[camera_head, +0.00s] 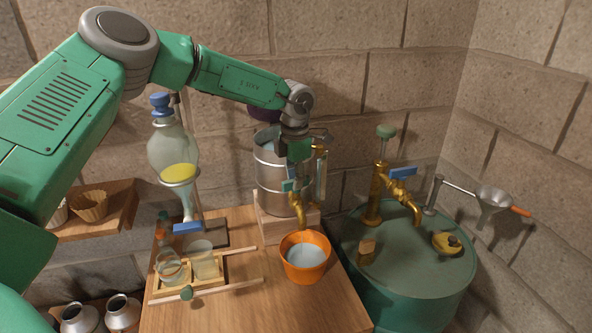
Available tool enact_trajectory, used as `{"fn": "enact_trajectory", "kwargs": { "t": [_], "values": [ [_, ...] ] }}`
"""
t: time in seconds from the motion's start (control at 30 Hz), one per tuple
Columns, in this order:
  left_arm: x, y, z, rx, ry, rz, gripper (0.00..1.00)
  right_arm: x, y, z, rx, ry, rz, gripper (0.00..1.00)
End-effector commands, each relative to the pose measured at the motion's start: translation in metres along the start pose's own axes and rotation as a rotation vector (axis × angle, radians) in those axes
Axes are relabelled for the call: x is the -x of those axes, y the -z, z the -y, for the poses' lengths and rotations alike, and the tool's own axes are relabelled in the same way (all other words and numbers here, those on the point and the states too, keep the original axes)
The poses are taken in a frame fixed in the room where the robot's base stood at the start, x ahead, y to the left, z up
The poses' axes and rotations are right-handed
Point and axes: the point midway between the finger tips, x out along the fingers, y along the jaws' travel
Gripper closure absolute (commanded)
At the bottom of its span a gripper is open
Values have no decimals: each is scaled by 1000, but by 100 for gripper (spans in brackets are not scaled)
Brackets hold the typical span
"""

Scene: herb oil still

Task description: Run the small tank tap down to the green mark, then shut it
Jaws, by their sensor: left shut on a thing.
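The small tank (268,180) is a steel cylinder standing on a wooden block on the bench. Its brass tap (300,215) points down over an orange bucket (305,267), which holds pale bluish liquid. My left gripper (293,186) reaches down in front of the tank and is shut at the top of the tap, on its handle, which it mostly hides. A brass-framed sight gauge (321,178) stands at the tank's right side. The green mark and the level there are too small to tell. I cannot make out a stream from the spout. My right gripper is out of view.
A glass separating funnel (174,150) with yellow oil stands left of the tank. A wooden rack (222,276) with glass jars is in front of it. A green drum (407,265) with a blue-handled brass tap (402,174) and a metal funnel (494,200) are at right.

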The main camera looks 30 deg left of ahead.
Motion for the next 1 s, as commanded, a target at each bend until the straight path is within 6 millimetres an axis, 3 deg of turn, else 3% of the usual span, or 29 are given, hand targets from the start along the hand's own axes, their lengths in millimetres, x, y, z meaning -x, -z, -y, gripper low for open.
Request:
{"fn": "enact_trajectory", "kwargs": {
  "t": [0.4, 0.97, 1.0],
  "values": [
    [-2, 2, -2, -192, 1, -8, 100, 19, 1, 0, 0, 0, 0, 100],
    [-3, 2, -2, -223, -1, -8, 100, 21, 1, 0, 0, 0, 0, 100],
    [-3, 2, -2, -222, -1, -8, 76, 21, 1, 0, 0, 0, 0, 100]
  ]
}}
